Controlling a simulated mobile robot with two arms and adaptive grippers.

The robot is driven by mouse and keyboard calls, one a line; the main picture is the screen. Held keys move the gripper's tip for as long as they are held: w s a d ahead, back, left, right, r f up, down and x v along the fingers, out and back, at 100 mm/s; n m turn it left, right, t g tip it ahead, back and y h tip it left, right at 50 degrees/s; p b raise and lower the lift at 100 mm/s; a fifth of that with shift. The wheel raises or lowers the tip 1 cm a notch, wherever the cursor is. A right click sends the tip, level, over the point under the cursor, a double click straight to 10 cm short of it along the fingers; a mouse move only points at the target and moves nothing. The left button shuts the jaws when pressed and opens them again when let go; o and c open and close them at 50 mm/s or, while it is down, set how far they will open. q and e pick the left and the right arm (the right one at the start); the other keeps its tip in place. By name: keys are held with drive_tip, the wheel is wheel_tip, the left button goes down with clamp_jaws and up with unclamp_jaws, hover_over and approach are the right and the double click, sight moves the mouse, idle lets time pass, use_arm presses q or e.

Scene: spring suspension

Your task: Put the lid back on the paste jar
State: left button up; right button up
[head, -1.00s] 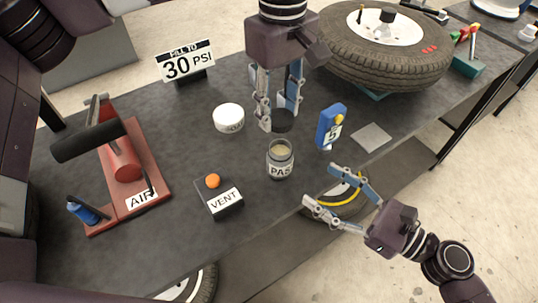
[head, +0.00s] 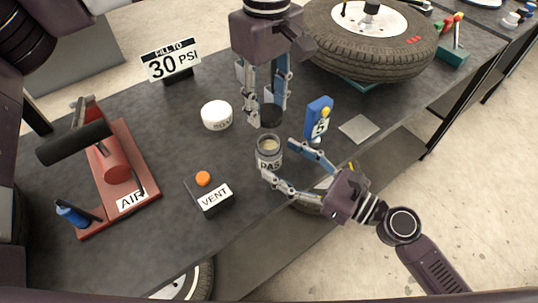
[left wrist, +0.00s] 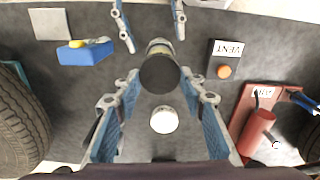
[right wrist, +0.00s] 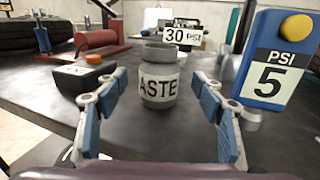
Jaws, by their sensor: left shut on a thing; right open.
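The paste jar (head: 269,152) stands upright and open on the dark bench, with pale paste visible inside. It also shows in the right wrist view (right wrist: 159,85). My left gripper (head: 262,116) is shut on the dark lid (head: 271,115) and holds it just behind the jar, apart from its mouth. In the left wrist view the lid (left wrist: 160,74) lies between the fingers and partly covers the jar. My right gripper (head: 279,160) is open, with its fingers near the jar's front and right side. In the right wrist view the jar stands ahead, between the open fingers.
A white round-topped container (head: 216,115) stands left of the lid. The VENT box (head: 208,194) is front left, and the blue PSI gauge (head: 319,118) is close on the right. A red AIR pump (head: 118,165) stands farther left. A tire (head: 370,40) lies at the back right.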

drive_tip(key=shift+x, duration=1.95)
clamp_jaws()
use_arm(q)
hover_over(267, 145)
drive_tip(key=shift+f, duration=2.5)
